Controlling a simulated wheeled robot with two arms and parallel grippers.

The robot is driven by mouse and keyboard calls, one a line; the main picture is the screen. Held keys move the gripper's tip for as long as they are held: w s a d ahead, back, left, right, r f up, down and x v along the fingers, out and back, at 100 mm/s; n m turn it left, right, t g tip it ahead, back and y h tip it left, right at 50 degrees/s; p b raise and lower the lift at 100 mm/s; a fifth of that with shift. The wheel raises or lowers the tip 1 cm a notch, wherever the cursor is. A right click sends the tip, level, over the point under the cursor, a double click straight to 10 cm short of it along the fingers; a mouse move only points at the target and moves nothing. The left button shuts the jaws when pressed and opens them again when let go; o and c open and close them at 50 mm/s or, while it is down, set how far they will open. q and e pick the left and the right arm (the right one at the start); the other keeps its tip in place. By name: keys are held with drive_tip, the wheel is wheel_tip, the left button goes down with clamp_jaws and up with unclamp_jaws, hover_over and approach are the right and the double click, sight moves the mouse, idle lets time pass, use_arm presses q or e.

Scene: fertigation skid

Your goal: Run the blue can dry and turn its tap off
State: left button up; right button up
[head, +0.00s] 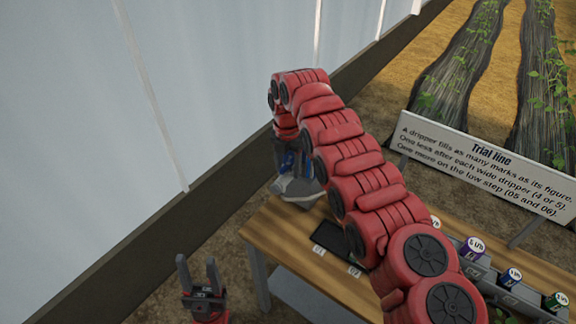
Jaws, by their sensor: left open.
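My left gripper (198,264) is at the lower left, in front of the table's left end. Its two fingers point up, apart and empty. My right arm reaches across the table from the lower right, and its wrist end hangs over the far left corner. The right gripper (298,185) is there, but its fingers cannot be made out. Small blue patches (288,161) show at that wrist, beside a grey shape. I cannot tell whether they belong to the blue can. No tap can be made out. The arm hides much of the table.
The wooden table (284,238) bears a dark panel (335,240) with small number tags. Small labelled containers, purple (473,248), blue (510,278) and green (556,301), stand at the right. A "Trial line" sign (488,165) stands behind.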

sight(288, 164)
wheel_tip(288, 164, up, 10)
drive_tip(key=p, duration=0.6)
drive_tip(key=shift+r, duration=0.2)
drive_tip(key=shift+f, duration=0.15)
idle(5.2)
